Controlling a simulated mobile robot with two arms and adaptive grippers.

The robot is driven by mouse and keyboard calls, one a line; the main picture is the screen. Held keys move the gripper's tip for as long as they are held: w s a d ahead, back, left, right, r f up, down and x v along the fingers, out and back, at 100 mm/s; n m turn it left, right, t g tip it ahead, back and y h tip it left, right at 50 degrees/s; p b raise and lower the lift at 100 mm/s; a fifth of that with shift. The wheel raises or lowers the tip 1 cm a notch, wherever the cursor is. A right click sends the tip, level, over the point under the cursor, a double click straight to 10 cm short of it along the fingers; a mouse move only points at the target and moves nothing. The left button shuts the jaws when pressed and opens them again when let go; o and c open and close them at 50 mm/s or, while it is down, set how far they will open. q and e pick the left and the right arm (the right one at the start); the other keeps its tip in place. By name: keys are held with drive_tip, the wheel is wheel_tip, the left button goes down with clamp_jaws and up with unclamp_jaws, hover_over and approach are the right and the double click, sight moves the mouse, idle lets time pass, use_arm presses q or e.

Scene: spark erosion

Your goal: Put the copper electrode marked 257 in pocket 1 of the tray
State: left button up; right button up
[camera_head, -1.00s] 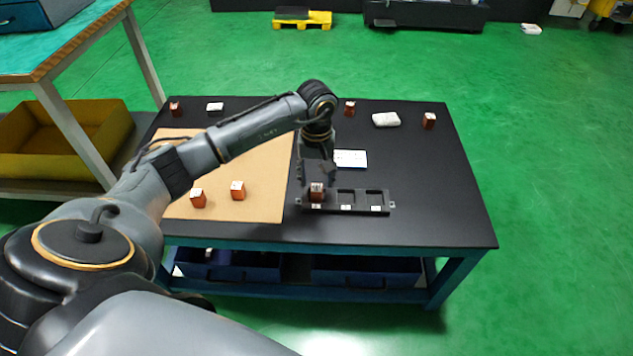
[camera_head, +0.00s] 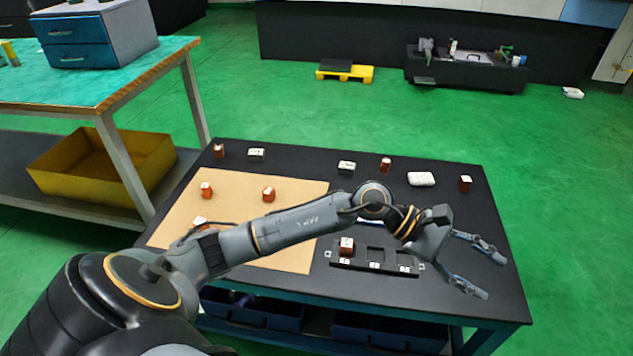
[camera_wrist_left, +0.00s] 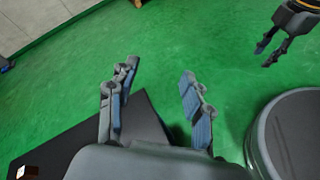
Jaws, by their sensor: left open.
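A copper electrode (camera_head: 347,245) with a white-marked top stands upright in the leftmost pocket of the dark tray (camera_head: 345,265); its number is too small to read. The tray's middle and right pockets look empty. My left gripper (camera_head: 482,270) is open and empty, right of the tray and pointing right, near the table's right edge. Its spread fingers (camera_wrist_left: 158,78) also show in the left wrist view, with green floor beyond them. My right gripper (camera_wrist_left: 268,52) shows at that view's upper right, fingers apart, nothing between them.
Other copper blocks stand on the tan mat (camera_head: 300,258) and the black table's far side, including one at the right (camera_head: 465,183). A white object (camera_head: 421,179) and small dark blocks with pale tops lie at the back. My left arm crosses the mat.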

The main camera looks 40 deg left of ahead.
use_arm(q)
wheel_tip(320, 180, up, 8)
drive_tip(key=d+n+t+h, duration=0.1)
drive_tip(key=n+t+h, duration=0.3)
drive_tip(key=n+t, duration=0.5)
drive_tip(key=w+a+n+t+y, duration=0.3)
drive_tip(key=a+n+t+y, duration=0.4)
drive_tip(key=n, duration=1.1)
drive_tip(key=a+f+n+g+y, duration=0.1)
drive_tip(key=a+f+n+y, duration=0.75)
drive_tip(key=n, duration=0.55)
drive_tip(key=s+a+f+n+g+y, duration=0.4)
drive_tip(key=s+f+n+g, duration=0.2)
drive_tip(key=s+f+n, duration=0.3)
drive_tip(key=s+d+f+n+g+h, duration=0.1)
drive_tip(key=s+f+n+g, duration=0.2)
drive_tip(key=s, duration=0.5)
drive_tip(key=s+f+n+g, duration=0.3)
drive_tip(key=s+f+g, duration=0.2)
drive_tip(key=s+f, duration=0.3)
drive_tip(key=shift+s+d+g+h, duration=0.35)
drive_tip(key=shift+s+g, duration=0.05)
drive_tip(key=shift+s, duration=0.25)
